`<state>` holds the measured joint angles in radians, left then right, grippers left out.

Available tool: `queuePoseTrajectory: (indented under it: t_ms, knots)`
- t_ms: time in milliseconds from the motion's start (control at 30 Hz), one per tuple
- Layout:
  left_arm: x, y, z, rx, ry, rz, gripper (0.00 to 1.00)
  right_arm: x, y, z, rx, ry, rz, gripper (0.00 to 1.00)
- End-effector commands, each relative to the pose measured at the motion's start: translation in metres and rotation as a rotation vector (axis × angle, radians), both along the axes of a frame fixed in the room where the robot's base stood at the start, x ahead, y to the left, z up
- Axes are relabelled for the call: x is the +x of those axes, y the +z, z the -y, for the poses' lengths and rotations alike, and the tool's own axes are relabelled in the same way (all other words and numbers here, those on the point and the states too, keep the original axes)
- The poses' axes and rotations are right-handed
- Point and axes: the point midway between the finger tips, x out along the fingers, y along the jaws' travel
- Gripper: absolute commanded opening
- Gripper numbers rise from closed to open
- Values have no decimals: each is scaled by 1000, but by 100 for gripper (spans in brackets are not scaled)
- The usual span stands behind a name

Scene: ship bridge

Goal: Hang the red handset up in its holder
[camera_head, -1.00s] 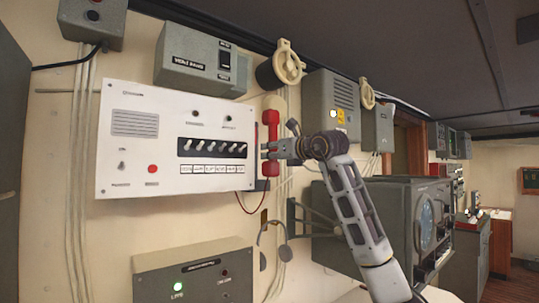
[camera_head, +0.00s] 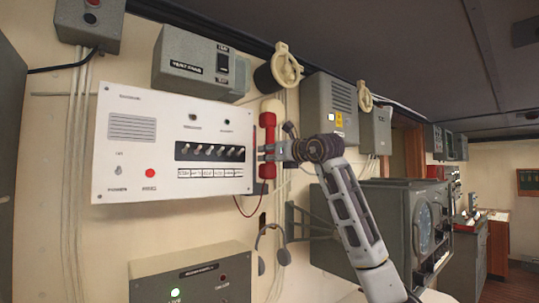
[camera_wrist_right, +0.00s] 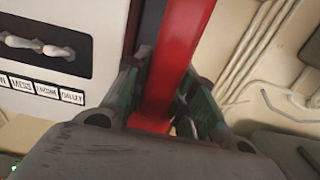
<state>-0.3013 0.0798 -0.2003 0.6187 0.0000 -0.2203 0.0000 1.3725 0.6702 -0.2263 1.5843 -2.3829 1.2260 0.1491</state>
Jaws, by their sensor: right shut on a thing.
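The red handset (camera_head: 268,170) stands roughly upright beside the right edge of the white control panel (camera_head: 130,180). My right gripper (camera_head: 268,152) comes in from the right and is shut on the handset's middle. In the right wrist view the red handset (camera_wrist_right: 180,40) runs between the two fingers of my right gripper (camera_wrist_right: 168,105). A thin red cord hangs below the handset. The holder cannot be clearly made out; the handset and gripper cover that spot, so I cannot tell whether they touch it. My left gripper is not in view.
A grey switch box (camera_head: 190,65) and a round cream fitting (camera_head: 286,66) are above. A headset (camera_head: 272,245) hangs below. A grey box with a green light (camera_head: 195,275) is at the bottom. A radar console (camera_head: 400,215) stands right of my arm.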

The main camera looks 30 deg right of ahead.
Motion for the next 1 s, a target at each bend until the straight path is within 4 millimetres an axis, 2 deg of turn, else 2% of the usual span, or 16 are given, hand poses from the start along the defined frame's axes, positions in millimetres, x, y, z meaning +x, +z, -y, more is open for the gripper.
queuePoseTrajectory:
  t_ms: [1000]
  knots:
    - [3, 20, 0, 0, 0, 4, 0, 36, 2, -5, 1, 1, 1, 5]
